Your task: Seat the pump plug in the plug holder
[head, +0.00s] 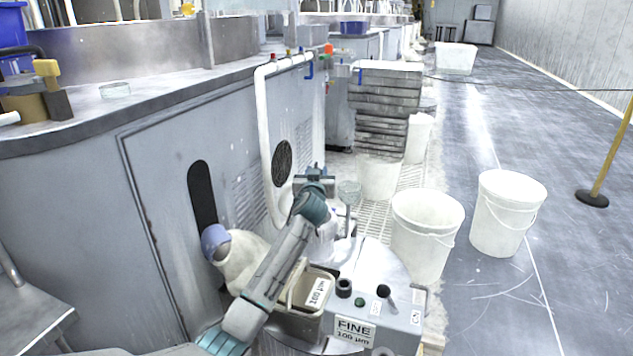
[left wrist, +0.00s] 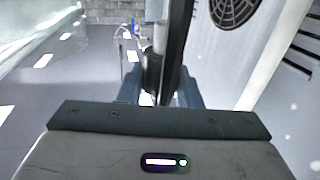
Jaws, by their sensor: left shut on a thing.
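My left gripper (head: 315,174) is up beside the grey cabinet, above the far end of the grey "FINE 100 µm" unit, and points away from the head camera. In the left wrist view its fingers (left wrist: 160,90) are shut on a dark upright piece, which I take to be the pump plug (left wrist: 153,74). The arm hides most of it in the head view. A black round socket-like fitting (head: 344,287) sits on the unit's top, apart from the gripper. I cannot tell whether it is the plug holder. My right gripper is not in view.
The unit (head: 400,322) also carries a black lever knob (head: 384,291) and a green button (head: 360,302). A labelled basket (head: 300,318) is beside it. White buckets (head: 425,235) (head: 507,215) stand to the right. A white pipe (head: 264,140) runs down the cabinet (head: 150,230). Floor at far right is mostly clear.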

